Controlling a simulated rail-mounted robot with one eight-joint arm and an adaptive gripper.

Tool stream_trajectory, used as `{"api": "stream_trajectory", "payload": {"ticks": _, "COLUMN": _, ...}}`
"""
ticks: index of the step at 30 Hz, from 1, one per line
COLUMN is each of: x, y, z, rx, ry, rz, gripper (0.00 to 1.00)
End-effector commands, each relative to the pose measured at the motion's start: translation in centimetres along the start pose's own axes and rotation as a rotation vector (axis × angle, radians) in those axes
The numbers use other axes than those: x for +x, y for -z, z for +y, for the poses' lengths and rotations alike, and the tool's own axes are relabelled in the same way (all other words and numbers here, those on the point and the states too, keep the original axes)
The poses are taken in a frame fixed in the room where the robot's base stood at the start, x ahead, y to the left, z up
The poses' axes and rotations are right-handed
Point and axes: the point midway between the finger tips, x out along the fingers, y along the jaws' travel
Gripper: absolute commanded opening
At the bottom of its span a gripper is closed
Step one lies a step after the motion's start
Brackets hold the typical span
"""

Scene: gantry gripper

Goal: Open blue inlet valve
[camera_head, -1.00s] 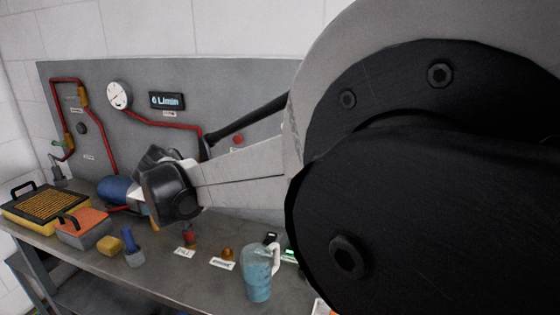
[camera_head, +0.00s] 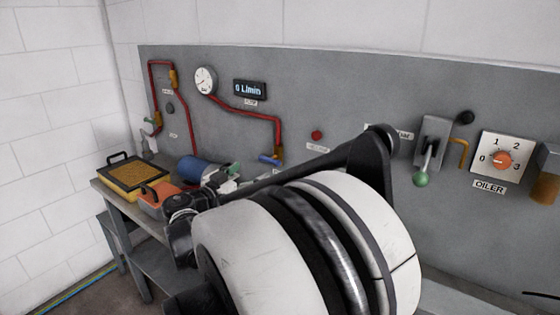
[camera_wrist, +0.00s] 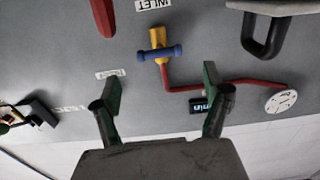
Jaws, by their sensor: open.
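The blue inlet valve handle (camera_head: 269,159) is a short bar on a yellow valve body (camera_head: 280,152) at the lower end of a red pipe on the grey panel. In the wrist view, the blue handle (camera_wrist: 160,53) lies crosswise over the yellow body, near a label reading INLET (camera_wrist: 153,4). My gripper (camera_wrist: 162,84) is open and empty, its dark green fingers spread either side of the handle's line. The handle is beyond the fingertips in that picture, with no visible contact. In the head view my arm hides most of the gripper.
A round gauge (camera_head: 205,80) and a flow display (camera_head: 249,89) are on the panel left of the valve. A red button (camera_head: 317,135), a green-knobbed lever (camera_head: 421,179) and an oiler dial (camera_head: 502,160) are to the right. A filter tray (camera_head: 127,191) stands on the bench.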

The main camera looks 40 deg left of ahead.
Motion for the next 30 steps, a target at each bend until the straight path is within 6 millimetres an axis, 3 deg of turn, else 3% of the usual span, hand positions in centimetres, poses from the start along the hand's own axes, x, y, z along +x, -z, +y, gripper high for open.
{"api": "stream_trajectory", "payload": {"ticks": 6, "x": 4.3, "y": 0.0, "z": 0.1, "rx": -0.001, "ry": -0.003, "rz": -0.001, "gripper": 0.79}}
{"api": "stream_trajectory", "payload": {"ticks": 15, "x": 8.6, "y": 0.0, "z": 0.0, "rx": -0.001, "ry": -0.001, "rz": -0.001, "gripper": 0.79}}
{"api": "stream_trajectory", "payload": {"ticks": 29, "x": 9.8, "y": 0.0, "z": 0.1, "rx": -0.001, "ry": -0.001, "rz": -0.001, "gripper": 0.79}}
{"api": "stream_trajectory", "payload": {"ticks": 30, "x": 9.8, "y": 0.0, "z": 0.1, "rx": -0.001, "ry": -0.001, "rz": -0.001, "gripper": 0.75}}
